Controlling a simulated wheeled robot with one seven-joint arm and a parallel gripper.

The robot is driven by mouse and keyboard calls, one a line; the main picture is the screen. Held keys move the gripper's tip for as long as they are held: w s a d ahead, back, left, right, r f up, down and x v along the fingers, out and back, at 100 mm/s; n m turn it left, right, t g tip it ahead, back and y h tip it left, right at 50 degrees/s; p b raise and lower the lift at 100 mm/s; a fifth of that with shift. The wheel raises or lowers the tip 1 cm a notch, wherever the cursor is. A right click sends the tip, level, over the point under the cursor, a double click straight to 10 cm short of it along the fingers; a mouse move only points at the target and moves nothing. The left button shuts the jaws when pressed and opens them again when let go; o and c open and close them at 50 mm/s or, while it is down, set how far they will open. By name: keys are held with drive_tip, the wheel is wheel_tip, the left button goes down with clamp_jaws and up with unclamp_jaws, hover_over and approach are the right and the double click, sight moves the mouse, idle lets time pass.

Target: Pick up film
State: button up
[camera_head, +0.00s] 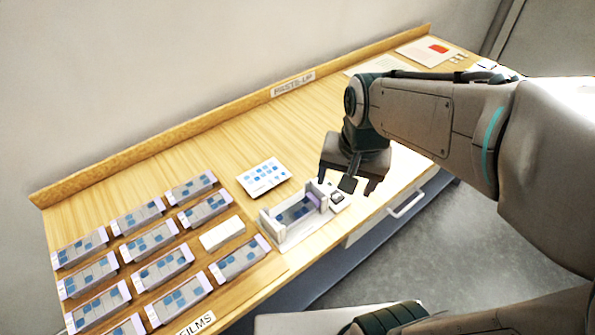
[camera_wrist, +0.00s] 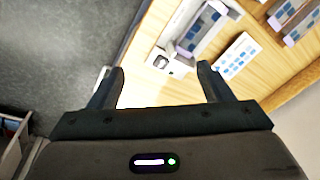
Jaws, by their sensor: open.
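Several films, grey strips with blue squares and lilac ends, stand in rows on the left of the table, behind a "FILMS" label (camera_head: 196,323); one is the film (camera_head: 239,258) at the near right of the rows. Another film (camera_head: 296,211) lies in a white open-topped holder (camera_head: 270,232) near the table's front edge. In the wrist view this film (camera_wrist: 201,28) shows at the top, beyond the fingertips. My gripper (camera_head: 346,184) is open and empty, above and to the right of the holder. Its two fingers (camera_wrist: 162,70) stand apart in the wrist view.
A white card with blue squares (camera_head: 264,177) lies behind the holder. A small white and black device (camera_head: 337,197) sits at the holder's right end. A plain white block (camera_head: 222,233) stands among the films. The table's middle behind my gripper is clear; a raised wooden ledge (camera_head: 240,106) runs along the back.

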drive_tip(key=w+a+f+m+g, duration=0.2)
drive_tip(key=w+a+f+m, duration=0.2)
drive_tip(key=w+a+m, duration=0.35)
hover_over(302, 207)
drive_tip(key=shift+h, duration=0.3)
wheel_tip(302, 207, down, 9)
drive_tip(key=shift+s+d+r, duration=0.1)
drive_tip(key=shift+s+r, duration=0.05)
drive_tip(key=shift+r, duration=0.05)
drive_tip(key=shift+w+f+p, duration=0.2)
drive_tip(key=shift+f+p, duration=0.2)
drive_tip(key=shift+f, duration=2.2)
drive_tip(key=c, duration=1)
